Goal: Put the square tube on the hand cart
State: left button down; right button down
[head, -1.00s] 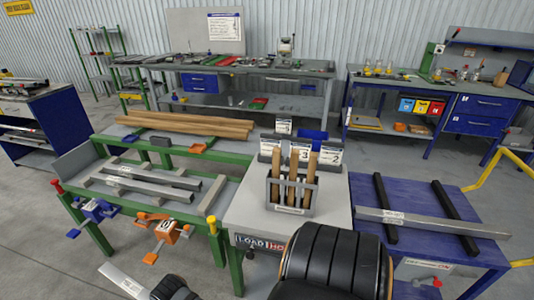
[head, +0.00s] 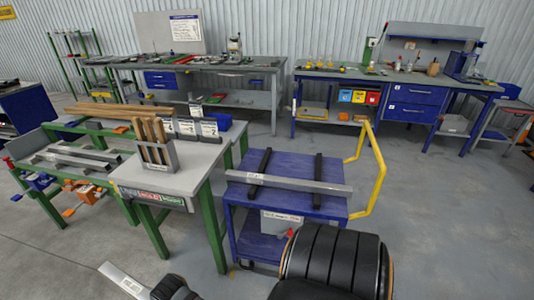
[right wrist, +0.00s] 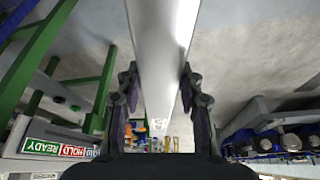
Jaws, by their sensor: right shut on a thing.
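A light grey tube with a white label (head: 122,280) is at the bottom left of the head view, in my right gripper (head: 172,288). In the right wrist view the tube (right wrist: 162,40) runs away between the two fingers (right wrist: 158,82), which are shut on it. The blue hand cart (head: 290,166) with a yellow handle stands right of centre, ahead of me. Another labelled grey tube (head: 305,186) lies across two black bars (head: 259,175) (head: 318,178) on its deck. The held tube is apart from the cart. My left gripper is not in view.
A grey-topped table (head: 185,180) with green legs and a wooden-stick rack (head: 155,155) stands left of the cart. A green rack with grey bars (head: 75,158) is farther left. Workbenches (head: 205,67) (head: 400,78) line the back wall. Floor right of the cart (head: 450,220) is clear.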

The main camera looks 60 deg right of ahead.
aim_at(296, 166)
jog(key=z, duration=1.35)
